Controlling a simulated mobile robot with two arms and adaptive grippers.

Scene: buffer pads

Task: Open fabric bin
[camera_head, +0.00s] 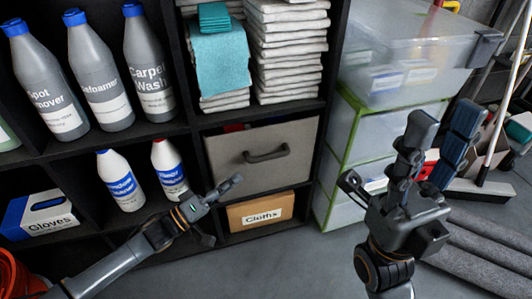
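The fabric bin (240,175) is a grey-beige box in a lower compartment of the black shelf. Its front sits about flush with the shelf, with a dark handle (267,155) across the middle. Something red shows in a narrow gap above its front. My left gripper (234,183) is just below and left of the handle, in front of the bin's lower edge, and looks apart from the handle. It is seen side-on, so its opening is unclear. My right gripper (440,128) points up in front of the clear boxes, its fingers apart, with nothing clearly held.
A "Cloths" box (262,213) sits below the bin. Folded towels (287,50) and a teal cloth (220,62) are above it. Bottles (100,75) and a gloves box (42,214) fill the left compartments. Clear boxes (400,75) and a broom (480,190) stand right.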

